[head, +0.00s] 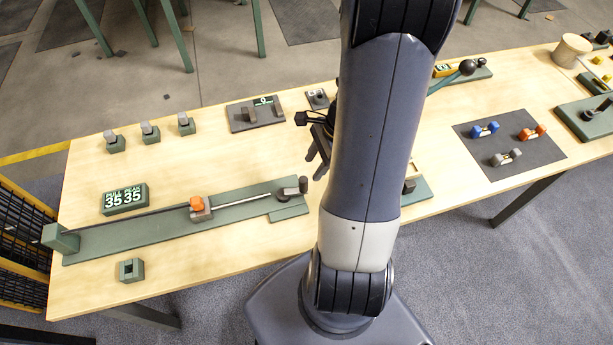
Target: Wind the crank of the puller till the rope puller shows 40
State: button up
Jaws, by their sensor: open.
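The puller (160,232) is a long green base on the left half of the table, with an upright block at its left end. A carriage with an orange top (197,204) sits along it, and a thin rod runs from there to a dark end block (290,188) with a small upright knob, which looks like the crank. My arm hides part of the gripper.
A grey plate with a small display (254,114) and a small grey block (317,98) stand behind the gripper. Three small green blocks with grey tops line the back left. A dark mat (508,146) with dumbbells lies at right. Bare table lies between the plate and the puller.

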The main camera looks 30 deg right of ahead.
aim_at(302, 179)
jog(key=x, duration=0.8)
jog(key=shift+a+f+b, duration=0.1)
jog(key=shift+f+b, duration=0.15)
jog(key=shift+b, duration=0.05)
grip_shut()
jog(key=shift+w+n+g, duration=0.6)
jog(key=shift+w+n, duration=0.1)
jog(key=shift+n, duration=0.7)
grip_release()
jog(key=shift+d, duration=0.25)
